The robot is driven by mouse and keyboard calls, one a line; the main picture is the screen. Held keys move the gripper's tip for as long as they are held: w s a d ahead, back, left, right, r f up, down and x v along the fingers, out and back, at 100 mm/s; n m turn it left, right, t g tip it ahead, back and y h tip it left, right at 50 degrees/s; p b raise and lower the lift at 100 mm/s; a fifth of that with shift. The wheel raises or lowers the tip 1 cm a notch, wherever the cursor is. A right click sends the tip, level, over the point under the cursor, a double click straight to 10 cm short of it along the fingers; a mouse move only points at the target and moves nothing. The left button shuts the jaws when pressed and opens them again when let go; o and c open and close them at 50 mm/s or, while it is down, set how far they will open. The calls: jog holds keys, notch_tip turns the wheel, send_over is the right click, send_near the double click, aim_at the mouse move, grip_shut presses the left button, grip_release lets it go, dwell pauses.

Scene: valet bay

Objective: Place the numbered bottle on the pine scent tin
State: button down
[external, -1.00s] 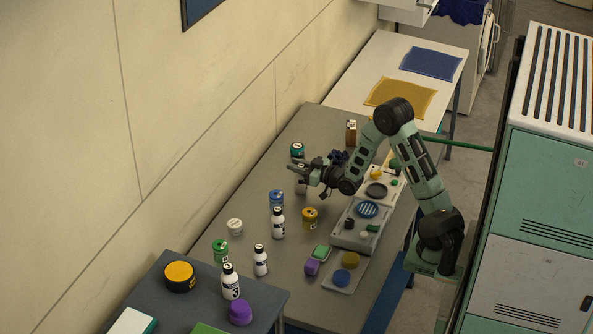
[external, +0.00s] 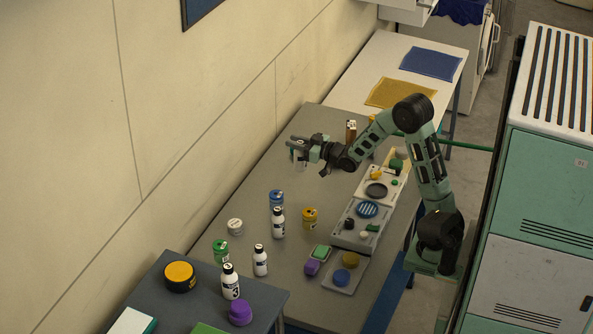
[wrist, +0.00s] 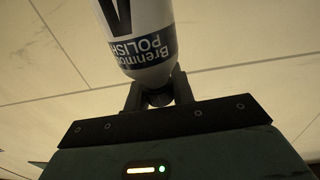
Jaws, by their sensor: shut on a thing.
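My gripper (external: 298,146) is shut on a white bottle (wrist: 148,65) with a navy label reading "Polish". It also shows in the wrist view (wrist: 158,97), gripping the bottle's narrow end. A large dark mark on the label is cut off by the top edge. In the external view the gripper is above the far left part of the grey table, and mostly hides the bottle. A green tin (external: 220,251) stands at the table's near left. I cannot read which tin is pine scent.
A bottle marked 3 (external: 230,286) stands on the near table. Trays (external: 343,239) line the right side.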

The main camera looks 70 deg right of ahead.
jog(key=w+a+r+n+g+y+p, duration=0.2)
jog(key=w+a+n+y, duration=0.4)
jog(key=a, duration=0.5)
jog(key=w+a+r+n+g+y+p, duration=0.3)
jog(key=w+a+y, duration=0.3)
jog(key=a, duration=0.5)
jog(key=a+f+n+g+y, duration=0.2)
jog(key=a+n+g+y, duration=0.15)
jog(key=a, duration=0.35)
notch_tip(320, 180, down, 9)
jog(key=p, duration=0.1)
jog(key=shift+s+a+f+y+p, duration=0.15)
jog(key=shift+s+f+y+p, duration=0.05)
jog(key=shift+s+y+p, duration=0.2)
jog(key=shift+f, duration=0.2)
jog(key=c, duration=1.2)
grip_release()
